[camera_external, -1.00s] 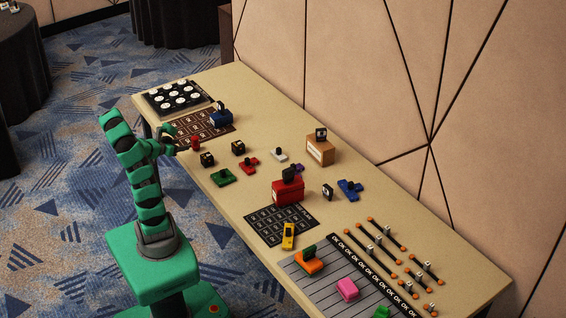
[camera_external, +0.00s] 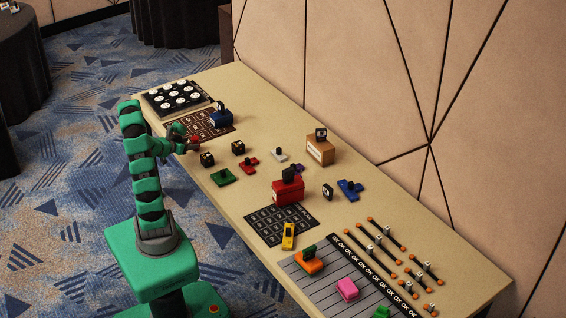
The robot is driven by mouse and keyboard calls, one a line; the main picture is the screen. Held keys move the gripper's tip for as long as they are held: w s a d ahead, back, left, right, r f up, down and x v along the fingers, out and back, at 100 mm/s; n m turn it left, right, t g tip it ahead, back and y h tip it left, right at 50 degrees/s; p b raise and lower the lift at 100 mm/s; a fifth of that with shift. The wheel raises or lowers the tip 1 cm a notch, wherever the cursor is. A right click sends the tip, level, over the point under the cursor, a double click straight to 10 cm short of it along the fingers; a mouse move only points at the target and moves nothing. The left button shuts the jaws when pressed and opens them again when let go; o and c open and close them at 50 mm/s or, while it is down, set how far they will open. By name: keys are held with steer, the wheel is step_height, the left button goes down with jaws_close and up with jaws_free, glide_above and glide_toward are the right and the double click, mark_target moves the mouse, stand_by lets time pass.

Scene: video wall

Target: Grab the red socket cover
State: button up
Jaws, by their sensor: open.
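A small red upright piece (camera_external: 195,139) stands near the table's left edge, close to the dark and brown grid mat. My gripper (camera_external: 188,145) is open right at this piece and partly hides it. I cannot tell whether the fingers are around it or just beside it. A flat red piece with a black knob (camera_external: 249,165) lies farther right on the table, apart from my gripper. The view is too small to tell which of the two is the socket cover.
Two black cubes (camera_external: 207,159) and a green piece (camera_external: 223,177) lie just right of my gripper. A blue block (camera_external: 220,118) stands behind it on the grid mat (camera_external: 190,122). A red box (camera_external: 288,191) and a brown box (camera_external: 320,150) stand farther right.

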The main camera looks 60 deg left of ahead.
mark_target(198, 141)
steer(key=shift+a+b+x, duration=0.15)
steer(key=shift+b+x, duration=0.4)
steer(key=shift+x, duration=1.2)
steer(key=shift+a+b+x, duration=0.15)
steer(key=shift+b+x, duration=0.35)
steer(key=shift+x, duration=1.25)
steer(key=shift+s+r, duration=0.1)
steer(key=shift+r, duration=0.1)
steer(key=c, duration=1)
